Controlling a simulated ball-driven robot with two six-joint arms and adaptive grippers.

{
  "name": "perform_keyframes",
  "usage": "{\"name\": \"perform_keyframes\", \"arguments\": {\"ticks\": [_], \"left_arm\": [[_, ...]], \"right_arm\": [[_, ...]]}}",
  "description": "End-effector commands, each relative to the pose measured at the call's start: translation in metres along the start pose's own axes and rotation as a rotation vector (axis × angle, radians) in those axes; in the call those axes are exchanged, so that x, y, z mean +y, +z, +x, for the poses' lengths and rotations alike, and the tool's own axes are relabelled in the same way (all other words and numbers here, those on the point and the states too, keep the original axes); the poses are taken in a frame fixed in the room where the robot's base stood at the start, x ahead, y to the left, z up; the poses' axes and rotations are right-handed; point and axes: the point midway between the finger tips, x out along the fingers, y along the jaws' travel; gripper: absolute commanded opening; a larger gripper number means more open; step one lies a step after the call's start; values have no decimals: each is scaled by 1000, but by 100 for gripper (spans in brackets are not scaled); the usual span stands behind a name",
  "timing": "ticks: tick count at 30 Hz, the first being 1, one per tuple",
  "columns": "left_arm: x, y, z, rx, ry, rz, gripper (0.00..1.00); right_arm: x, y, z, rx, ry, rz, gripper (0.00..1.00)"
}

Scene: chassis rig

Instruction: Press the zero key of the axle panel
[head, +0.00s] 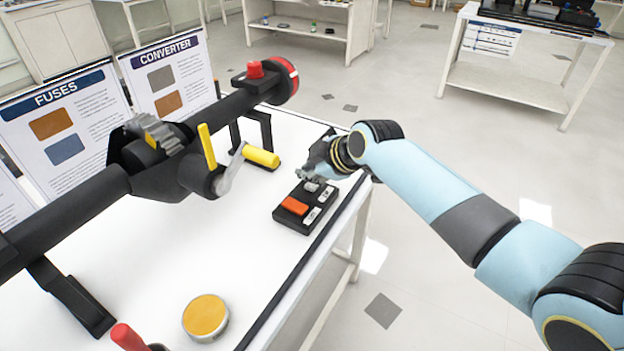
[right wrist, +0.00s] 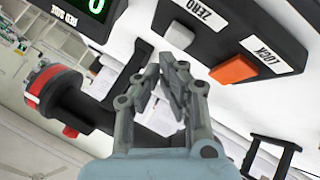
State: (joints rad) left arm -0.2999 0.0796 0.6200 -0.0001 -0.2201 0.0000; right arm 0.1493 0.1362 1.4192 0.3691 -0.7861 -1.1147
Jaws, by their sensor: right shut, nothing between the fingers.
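The axle panel (head: 284,217) is a dark box on the right edge of the white table. It carries an orange key (head: 294,206) and a grey key (head: 311,187) behind it. In the right wrist view the grey key (right wrist: 178,35) sits beside the ZERO label (right wrist: 193,14), and the orange key (right wrist: 233,69) sits beside the LOCK label (right wrist: 264,54). My right gripper (head: 312,177) is shut and empty, close to the grey zero key. In the wrist view its fingertips (right wrist: 172,66) appear just below that key; I cannot tell whether they touch. My left gripper is not in view.
A long dark axle (head: 75,210) on stands crosses the table at left, with a yellow-handled lever (head: 262,157). A yellow-topped tin (head: 205,317) stands near the front. A green-digit display (right wrist: 95,8) shows in the wrist view. The table's middle is clear.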

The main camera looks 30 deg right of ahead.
Motion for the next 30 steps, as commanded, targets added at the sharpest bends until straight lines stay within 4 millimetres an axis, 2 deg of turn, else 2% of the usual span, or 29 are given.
{"name": "perform_keyframes", "arguments": {"ticks": [10,24,30], "left_arm": [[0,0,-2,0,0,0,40],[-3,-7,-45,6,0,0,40],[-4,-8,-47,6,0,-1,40]], "right_arm": [[1,-1,-2,0,0,0,0],[24,-24,-34,0,0,0,0],[25,-25,-35,0,0,0,0]]}}
